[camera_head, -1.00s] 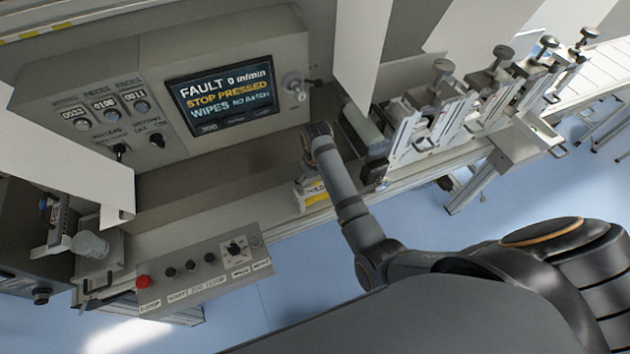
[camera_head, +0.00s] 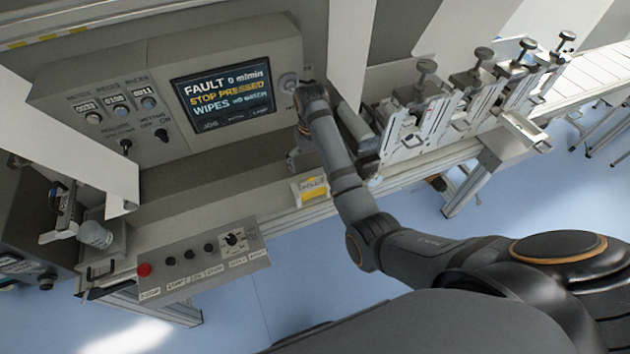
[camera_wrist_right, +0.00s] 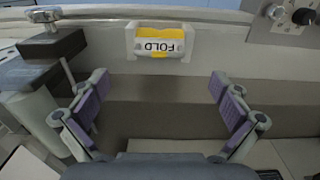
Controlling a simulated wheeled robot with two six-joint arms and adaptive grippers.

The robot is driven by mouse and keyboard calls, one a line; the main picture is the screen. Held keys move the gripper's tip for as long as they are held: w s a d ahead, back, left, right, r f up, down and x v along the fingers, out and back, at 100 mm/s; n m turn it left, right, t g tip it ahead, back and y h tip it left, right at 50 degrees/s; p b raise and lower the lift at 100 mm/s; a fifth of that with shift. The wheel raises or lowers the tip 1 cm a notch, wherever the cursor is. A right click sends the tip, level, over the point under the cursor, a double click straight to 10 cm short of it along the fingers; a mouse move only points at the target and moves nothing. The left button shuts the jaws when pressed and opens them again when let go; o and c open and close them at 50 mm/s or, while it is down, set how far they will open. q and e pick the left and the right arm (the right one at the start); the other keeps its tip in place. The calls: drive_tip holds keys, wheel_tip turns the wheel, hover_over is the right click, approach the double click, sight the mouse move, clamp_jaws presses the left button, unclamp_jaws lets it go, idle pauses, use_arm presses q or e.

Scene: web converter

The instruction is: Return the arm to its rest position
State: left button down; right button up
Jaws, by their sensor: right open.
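My right arm (camera_head: 335,165) reaches in from the lower right over the machine bed. Its wrist stands in front of the panel's right end. My right gripper (camera_head: 293,157) shows only partly below the wrist. In the right wrist view the right gripper (camera_wrist_right: 158,98) is open, with its purple-padded fingers wide apart and nothing between them. The white-and-yellow FOLD block (camera_wrist_right: 160,42) lies beyond the fingertips, apart from them; it also shows in the head view (camera_head: 311,189). My left gripper is not in view.
The screen (camera_head: 223,97) reads FAULT, STOP PRESSED. A control box (camera_head: 200,262) with a red button (camera_head: 144,270) sits at the front edge. Clamp units (camera_head: 425,120) stand right of my arm. White panels (camera_head: 75,140) hang at left. Blue floor (camera_head: 300,270) is clear in front.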

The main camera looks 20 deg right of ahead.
drive_tip(key=s+d+f+t, duration=0.1)
drive_tip(key=s+d+f, duration=0.2)
drive_tip(key=s, duration=0.3)
drive_tip(key=s+d+f, duration=0.2)
drive_tip(key=s+f, duration=0.1)
drive_tip(key=s, duration=0.3)
drive_tip(key=s+r+t, duration=0.3)
drive_tip(key=s+r, duration=0.1)
drive_tip(key=s, duration=0.9)
drive_tip(key=s+d+f+g+b, duration=0.15)
drive_tip(key=f+b, duration=0.25)
drive_tip(key=f, duration=1.4)
drive_tip(key=s+d+f+g+b, duration=0.15)
drive_tip(key=f+b, duration=0.25)
drive_tip(key=f, duration=1.5)
use_arm(q)
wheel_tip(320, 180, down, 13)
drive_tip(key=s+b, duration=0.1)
drive_tip(key=b, duration=0.4)
use_arm(e)
drive_tip(key=s+d+f, duration=0.1)
drive_tip(key=s+f, duration=1.6)
drive_tip(key=f, duration=0.2)
drive_tip(key=shift+s+d+h, duration=0.25)
drive_tip(key=shift+d+h, duration=0.05)
drive_tip(key=shift+d, duration=0.05)
